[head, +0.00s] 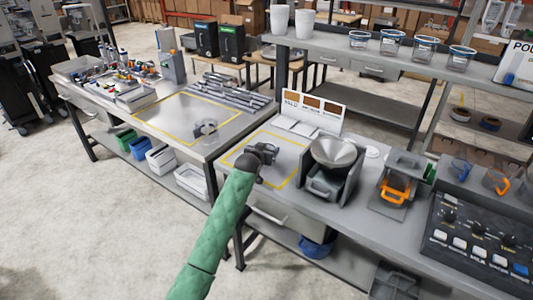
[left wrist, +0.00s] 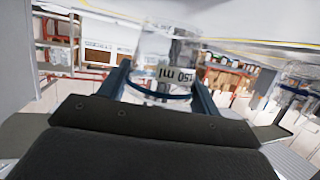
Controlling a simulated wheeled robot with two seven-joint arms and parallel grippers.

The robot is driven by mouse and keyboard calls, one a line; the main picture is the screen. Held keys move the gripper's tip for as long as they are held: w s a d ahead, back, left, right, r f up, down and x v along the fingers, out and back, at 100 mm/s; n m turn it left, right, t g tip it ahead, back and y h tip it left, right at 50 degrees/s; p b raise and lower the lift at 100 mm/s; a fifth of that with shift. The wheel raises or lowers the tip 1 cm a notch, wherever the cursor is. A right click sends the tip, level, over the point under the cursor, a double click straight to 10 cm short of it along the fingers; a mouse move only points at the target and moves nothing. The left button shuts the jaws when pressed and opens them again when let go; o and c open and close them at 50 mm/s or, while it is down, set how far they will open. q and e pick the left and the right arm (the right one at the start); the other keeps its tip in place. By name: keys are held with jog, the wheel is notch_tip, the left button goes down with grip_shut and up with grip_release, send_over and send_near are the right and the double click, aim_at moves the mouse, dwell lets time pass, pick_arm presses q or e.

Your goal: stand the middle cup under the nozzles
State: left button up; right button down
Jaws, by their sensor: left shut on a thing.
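My left gripper (head: 264,152) is over the yellow-outlined area of the right-hand bench, left of the funnel machine. In the left wrist view its two blue fingers (left wrist: 160,84) are shut on a clear cup (left wrist: 168,48) with "150 ml" lettering, inverted in that picture, and a dark blue band. The held cup cannot be made out in the head view. Another clear vessel (left wrist: 294,98) shows at the right of the wrist view. I cannot make out the nozzles clearly. My right gripper is not in view.
The funnel machine (head: 335,153) and a device with an orange handle (head: 396,190) stand right of the gripper. A control panel (head: 480,235) is farther right. Several labelled clear tubs line the upper shelf (head: 320,44). The left bench (head: 170,118) has open space.

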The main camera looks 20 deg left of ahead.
pick_arm(q)
jog(key=shift+f+p, duration=0.35)
jog(key=shift+f, duration=1)
jog(key=o, duration=1.1)
jog(key=shift+f, duration=0.1)
